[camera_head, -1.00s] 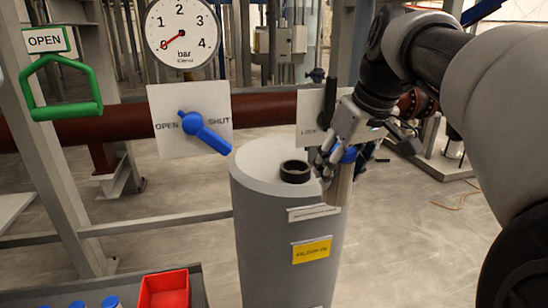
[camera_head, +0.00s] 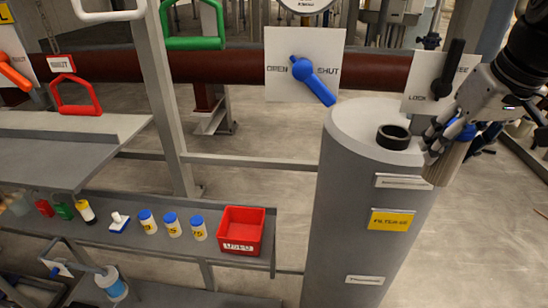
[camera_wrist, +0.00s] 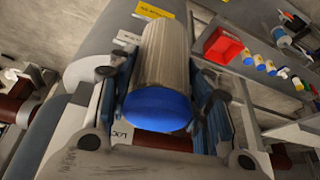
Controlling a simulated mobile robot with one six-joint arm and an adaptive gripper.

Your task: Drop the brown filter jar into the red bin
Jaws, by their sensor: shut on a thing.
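My gripper (camera_head: 452,132) is shut on the brown filter jar (camera_head: 446,164), a tan-brown pleated cylinder with a blue cap. In the head view it hangs slightly tilted beside the top right of the grey filter housing. In the wrist view the filter jar (camera_wrist: 165,58) lies between the fingers with its blue cap towards the camera. The red bin (camera_head: 241,232) is an open box with a label on its front, on the grey shelf at lower middle, well left of my gripper. The red bin also shows in the wrist view (camera_wrist: 222,45).
The grey filter housing (camera_head: 365,200) with a dark ring opening (camera_head: 393,137) stands between my gripper and the bin. Several blue-capped jars (camera_head: 172,225) stand left of the bin on the shelf (camera_head: 110,232). A blue OPEN/SHUT lever (camera_head: 313,80) is behind.

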